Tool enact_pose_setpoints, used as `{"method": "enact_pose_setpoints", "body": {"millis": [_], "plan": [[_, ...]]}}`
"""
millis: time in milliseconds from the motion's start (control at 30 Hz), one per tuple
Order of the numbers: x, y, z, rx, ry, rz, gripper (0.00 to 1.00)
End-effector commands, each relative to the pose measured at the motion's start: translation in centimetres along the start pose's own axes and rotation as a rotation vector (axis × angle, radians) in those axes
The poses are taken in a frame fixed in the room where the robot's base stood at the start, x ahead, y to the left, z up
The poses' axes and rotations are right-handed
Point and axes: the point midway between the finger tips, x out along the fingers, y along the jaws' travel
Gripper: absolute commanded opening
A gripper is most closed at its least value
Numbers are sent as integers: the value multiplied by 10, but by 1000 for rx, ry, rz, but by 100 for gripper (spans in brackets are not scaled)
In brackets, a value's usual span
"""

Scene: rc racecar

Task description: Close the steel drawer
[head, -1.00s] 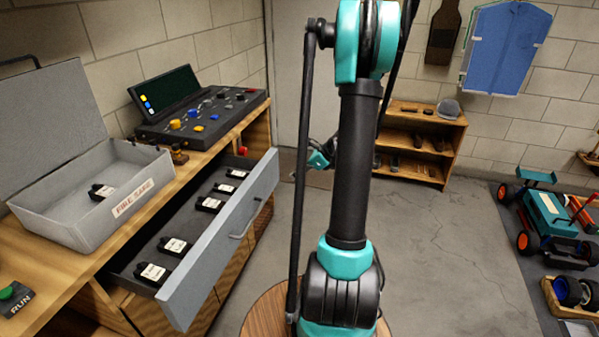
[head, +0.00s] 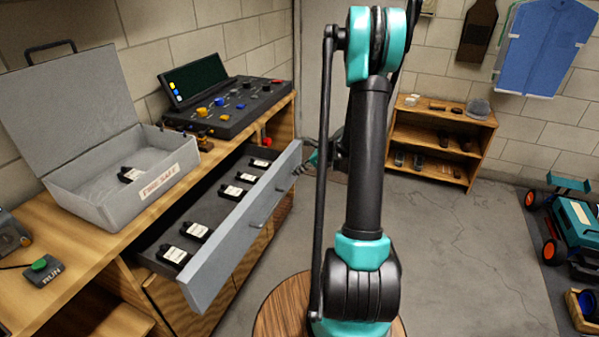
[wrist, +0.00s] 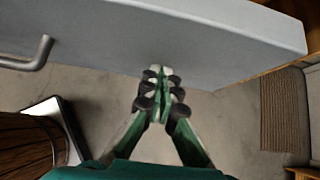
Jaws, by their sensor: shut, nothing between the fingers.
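The steel drawer, with its grey front (head: 232,243) and bar handle (head: 262,207), is pulled out of the wooden bench. Several black labelled items (head: 197,231) lie inside it. My gripper (head: 299,168) is at the far end of the drawer front, on its outer side, partly hidden behind my arm. In the wrist view the grey drawer front (wrist: 200,40) spans the top, with the handle (wrist: 38,58) at left. My gripper (wrist: 161,72) is shut and empty, its fingertips at the front's lower part. I cannot tell whether they touch it.
On the bench stand an open grey case (head: 115,205), a control console (head: 225,108) and a green RUN button (head: 40,265). A round wooden stool top (head: 280,310) is near my arm's base. A low shelf (head: 440,150) stands at the back.

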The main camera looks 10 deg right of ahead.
Motion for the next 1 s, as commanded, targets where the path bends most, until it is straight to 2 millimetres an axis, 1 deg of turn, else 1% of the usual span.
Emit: {"method": "enact_pose_setpoints", "body": {"millis": [167,267,367,467,800,1000], "plan": [[3,0,3,-1,0,0,0],[10,0,10,-3,0,1,0],[21,1,20,-3,0,3,0],[36,1,36,-5,0,4,0],[96,1,96,-4,0,3,0],[126,1,126,-2,0,2,0]]}}
